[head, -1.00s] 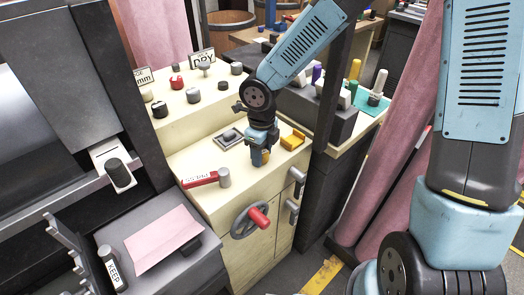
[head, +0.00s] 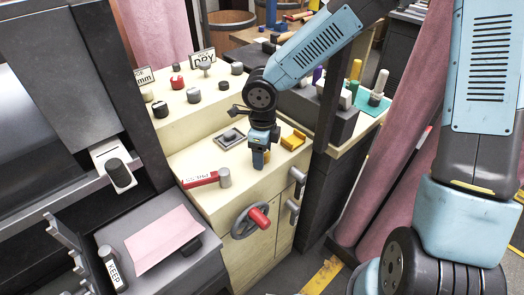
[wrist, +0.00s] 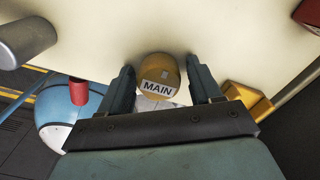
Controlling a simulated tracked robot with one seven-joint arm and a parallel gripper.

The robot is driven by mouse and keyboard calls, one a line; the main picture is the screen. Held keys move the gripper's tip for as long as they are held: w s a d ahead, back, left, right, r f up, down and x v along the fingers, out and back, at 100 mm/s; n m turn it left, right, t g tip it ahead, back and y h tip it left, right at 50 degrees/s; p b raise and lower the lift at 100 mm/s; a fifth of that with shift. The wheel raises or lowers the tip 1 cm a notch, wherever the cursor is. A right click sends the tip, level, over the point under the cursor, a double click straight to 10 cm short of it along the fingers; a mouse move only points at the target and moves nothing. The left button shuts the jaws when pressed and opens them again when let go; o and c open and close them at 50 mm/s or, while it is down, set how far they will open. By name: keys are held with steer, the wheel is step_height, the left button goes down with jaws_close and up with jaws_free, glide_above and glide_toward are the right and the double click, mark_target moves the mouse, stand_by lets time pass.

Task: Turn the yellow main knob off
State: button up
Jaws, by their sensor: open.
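The yellow main knob (wrist: 158,78), a round ochre knob with a white "MAIN" label, shows in the wrist view. It lies between the two fingers of my gripper (wrist: 160,68). The fingers are open, one on each side of it; I cannot tell whether either touches. In the head view my gripper (head: 260,158) points down at the front part of the cream console top (head: 200,160), and it mostly hides the knob there.
A yellow bracket (head: 293,141) stands just right of my gripper. A red "PRESS" lever (head: 203,180) lies to the left, and a square plate with a dark knob (head: 230,138) lies behind. A handwheel with a red handle (head: 258,218) is on the front face.

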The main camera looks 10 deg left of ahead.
steer(key=shift+r, duration=2.55)
steer(key=shift+d+m, duration=0.35)
steer(key=shift+m, duration=0.05)
steer(key=d+r+m+t+h, duration=0.15)
steer(key=d+r+m, duration=0.35)
steer(key=d+m, duration=0.55)
steer(key=d+r+m+h, duration=0.2)
steer(key=d+r+m, duration=0.2)
steer(key=d+m, duration=0.7)
steer(key=s+d+r+m+t+y, duration=0.1)
steer(key=s+d+r+m, duration=0.3)
steer(key=m, duration=1.1)
steer(key=s+d+r+m+t+y, duration=0.2)
steer(key=s+d+r+m+t, duration=0.1)
steer(key=s+r+m, duration=0.4)
step_height(320, 180, up, 3)
steer(key=d+m, duration=0.1)
steer(key=m, duration=0.6)
steer(key=shift+d+r+m, duration=0.15)
steer(key=shift+d+m, duration=0.2)
